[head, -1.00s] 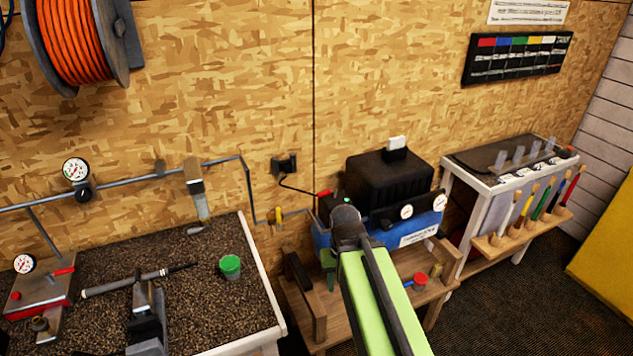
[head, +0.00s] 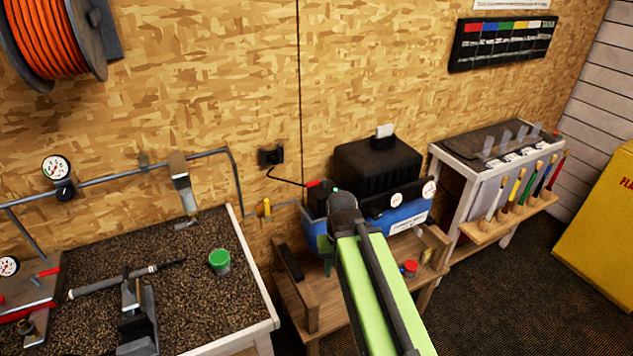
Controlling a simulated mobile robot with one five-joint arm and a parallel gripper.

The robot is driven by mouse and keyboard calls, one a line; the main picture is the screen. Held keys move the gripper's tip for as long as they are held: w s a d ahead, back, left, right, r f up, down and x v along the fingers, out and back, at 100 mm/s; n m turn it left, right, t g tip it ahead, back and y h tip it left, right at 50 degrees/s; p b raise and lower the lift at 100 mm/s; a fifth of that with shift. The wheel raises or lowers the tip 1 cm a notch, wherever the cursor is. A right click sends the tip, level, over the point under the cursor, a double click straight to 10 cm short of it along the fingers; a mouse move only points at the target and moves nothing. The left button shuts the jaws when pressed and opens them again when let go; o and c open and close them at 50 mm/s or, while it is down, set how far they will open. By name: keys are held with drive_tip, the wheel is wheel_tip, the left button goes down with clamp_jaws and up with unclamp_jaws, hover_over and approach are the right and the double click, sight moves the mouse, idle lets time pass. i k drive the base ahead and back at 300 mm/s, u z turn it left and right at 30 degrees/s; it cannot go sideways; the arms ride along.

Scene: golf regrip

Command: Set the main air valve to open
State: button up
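A small valve with a yellow handle (head: 266,208) sits on the grey pipe low on the wooden wall, left of the blue and black compressor (head: 380,190). Its handle looks roughly upright, across the short pipe run towards the compressor; it is small in view. My arm, with a lime green link, reaches up from the bottom to a dark joint in front of the compressor. My gripper (head: 327,253) shows only as a small dark green part below that joint, right of and apart from the valve. Its fingers are too hidden to read.
A gritty-topped bench (head: 205,290) at left bears a clamped shaft and a green-lidded cup (head: 219,262). A low wooden stand (head: 300,290) with a raised side board is under the compressor. A brush rack (head: 500,215) and yellow cabinet (head: 605,225) stand at right.

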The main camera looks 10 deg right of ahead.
sight(267, 212)
drive_tip(key=z, duration=1.55)
drive_tip(key=k, duration=0.5)
drive_tip(key=u, duration=1.65)
drive_tip(key=i, duration=1)
drive_tip(key=u, duration=0.05)
